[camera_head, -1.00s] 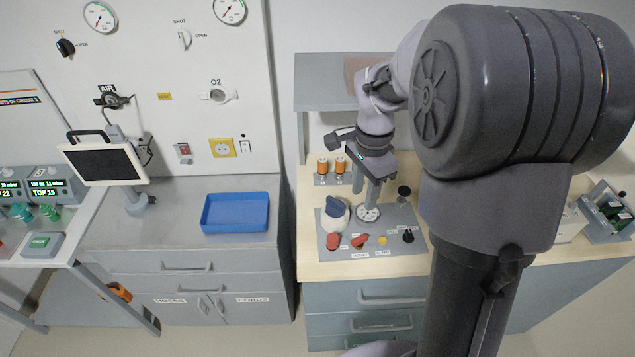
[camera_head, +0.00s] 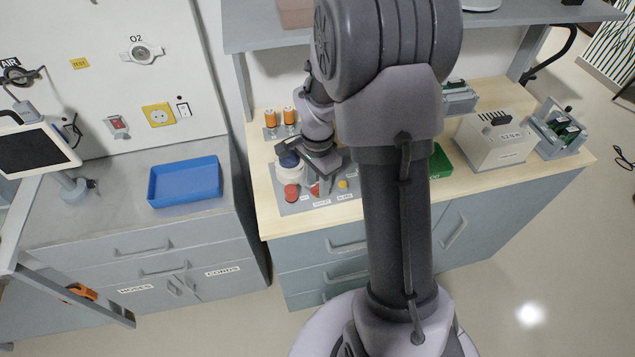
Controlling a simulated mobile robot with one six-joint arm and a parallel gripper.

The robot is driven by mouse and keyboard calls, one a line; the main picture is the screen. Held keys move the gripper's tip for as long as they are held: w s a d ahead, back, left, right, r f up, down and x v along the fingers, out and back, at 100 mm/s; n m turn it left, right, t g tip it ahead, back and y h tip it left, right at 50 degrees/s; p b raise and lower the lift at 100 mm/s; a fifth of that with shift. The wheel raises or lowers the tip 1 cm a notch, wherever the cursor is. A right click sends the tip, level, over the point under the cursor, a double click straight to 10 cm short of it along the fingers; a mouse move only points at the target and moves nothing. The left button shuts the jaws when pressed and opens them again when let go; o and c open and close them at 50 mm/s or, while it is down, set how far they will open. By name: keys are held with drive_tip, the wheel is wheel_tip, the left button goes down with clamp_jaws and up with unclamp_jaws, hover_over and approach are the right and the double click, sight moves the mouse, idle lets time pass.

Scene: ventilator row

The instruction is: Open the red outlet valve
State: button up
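The grey valve panel (camera_head: 292,208) lies on the wooden bench top, partly hidden by my arm. The red outlet valve (camera_head: 314,189) shows as a small red patch above the OUTLET label, mostly covered by my gripper. My gripper (camera_head: 323,184) points down over it; whether it touches the valve or has closed on it cannot be made out. A round red knob (camera_head: 291,193) sits left of the valve, and a yellow button (camera_head: 342,184) sits to its right. A white part with a dark blue cap (camera_head: 288,161) stands behind the red knob.
Two orange-topped cylinders (camera_head: 279,118) stand at the back of the bench. A grey shelf (camera_head: 262,36) overhangs it. A green tray (camera_head: 440,162), a pale box (camera_head: 493,144) and a rack (camera_head: 557,133) are on the right. A blue tray (camera_head: 186,182) lies on the left counter.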

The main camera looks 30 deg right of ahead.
clamp_jaws()
drive_tip(key=shift+n, duration=0.4)
drive_tip(key=n+p, duration=0.1)
drive_tip(key=n, duration=0.4)
drive_tip(key=shift+s+n+p, duration=0.15)
drive_tip(key=shift+n+p, duration=0.15)
drive_tip(key=shift+n, duration=0.1)
drive_tip(key=n+p, duration=0.1)
drive_tip(key=n, duration=0.2)
drive_tip(key=shift+d, duration=0.1)
drive_tip(key=shift+s+n+p, duration=0.1)
drive_tip(key=shift+n+p, duration=0.25)
drive_tip(key=shift+n, duration=1.55)
unclamp_jaws()
